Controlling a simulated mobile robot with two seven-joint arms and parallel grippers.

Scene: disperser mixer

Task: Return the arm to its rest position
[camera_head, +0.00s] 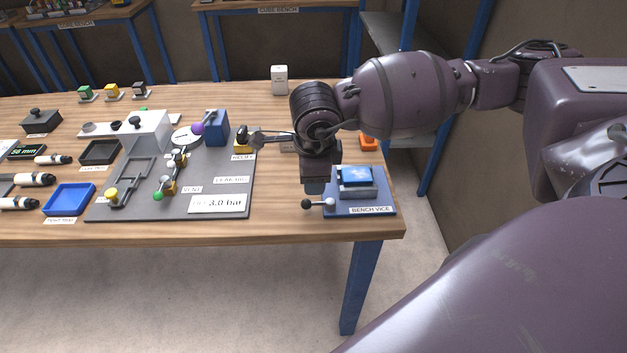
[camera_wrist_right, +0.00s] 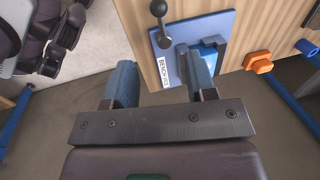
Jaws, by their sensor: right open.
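My right arm reaches in from the right in the head view. Its gripper (camera_head: 316,187) points down beside the blue bench vice (camera_head: 372,203) at the table's right end. In the right wrist view the two blue fingers of this gripper (camera_wrist_right: 160,85) are spread apart with nothing between them. The vice (camera_wrist_right: 170,70) shows just beyond the fingers there, and the right finger overlaps its blue jaw block. I cannot tell whether they touch. My left gripper does not show.
The wooden table (camera_head: 290,222) carries a grey panel (camera_head: 215,172) with valves, a gauge and a "3.0 bar" label left of the vice. An orange part (camera_head: 368,143) lies behind the vice, and a white box (camera_head: 279,80) stands at the back edge. A blue tray (camera_head: 69,199) lies left.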

